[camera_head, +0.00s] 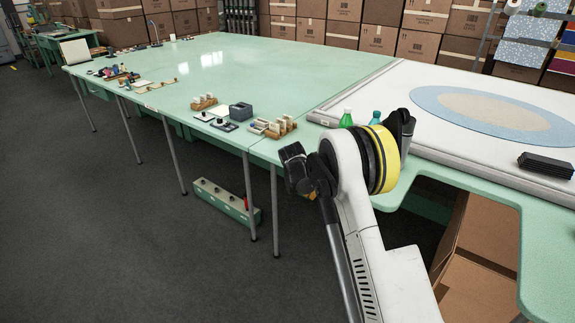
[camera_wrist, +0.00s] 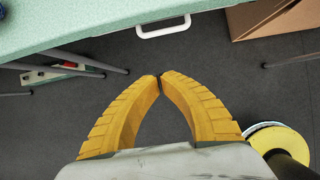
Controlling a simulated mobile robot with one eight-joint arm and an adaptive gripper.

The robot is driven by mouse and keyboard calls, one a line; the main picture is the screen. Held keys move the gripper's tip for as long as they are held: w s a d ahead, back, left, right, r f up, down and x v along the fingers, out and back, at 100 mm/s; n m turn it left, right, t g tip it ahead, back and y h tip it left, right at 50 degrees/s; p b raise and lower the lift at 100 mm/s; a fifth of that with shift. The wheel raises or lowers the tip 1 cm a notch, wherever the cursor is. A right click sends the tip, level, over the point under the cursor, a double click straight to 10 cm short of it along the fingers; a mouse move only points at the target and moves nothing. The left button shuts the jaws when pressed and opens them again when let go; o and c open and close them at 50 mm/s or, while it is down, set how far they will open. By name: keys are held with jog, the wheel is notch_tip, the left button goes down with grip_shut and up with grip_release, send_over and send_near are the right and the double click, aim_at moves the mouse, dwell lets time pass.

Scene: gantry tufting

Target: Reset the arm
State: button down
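My gripper (camera_wrist: 160,77) shows in the wrist view as two ribbed yellow fingers whose tips meet, with nothing between them. It points over dark floor, near the edge of a green table (camera_wrist: 80,25) at the top of that view. In the head view my arm rises in front of the table and its fingers cannot be made out there.
The large green table (camera_head: 240,68) carries small tools and blocks along its near edge. A white frame with a blue oval (camera_head: 470,104), a green bottle (camera_head: 347,118) and a black block (camera_head: 546,165) are to the right. A cardboard box (camera_head: 478,265) stands below. Open floor (camera_head: 90,220) lies left.

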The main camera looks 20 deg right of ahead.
jog(key=s+a+r+m+t+y, duration=0.1)
jog(key=s+a+r+m, duration=0.3)
jog(key=s+r, duration=0.55)
jog(key=s+a+r+m+t+y, duration=0.15)
jog(key=s+r+m, duration=0.5)
jog(key=r, duration=0.65)
jog(key=s+a+m+y, duration=0.1)
jog(key=s+a+m, duration=0.2)
jog(key=s+m, duration=0.4)
jog(key=s+a+m+t, duration=0.1)
jog(key=s+a+m, duration=0.2)
jog(key=s+m, duration=0.5)
jog(key=s+r, duration=0.1)
jog(key=s, duration=0.9)
jog(key=shift+s+a+y, duration=0.15)
jog(key=shift+s+y, duration=0.2)
jog(key=shift+s, duration=0.05)
jog(key=shift+t, duration=0.25)
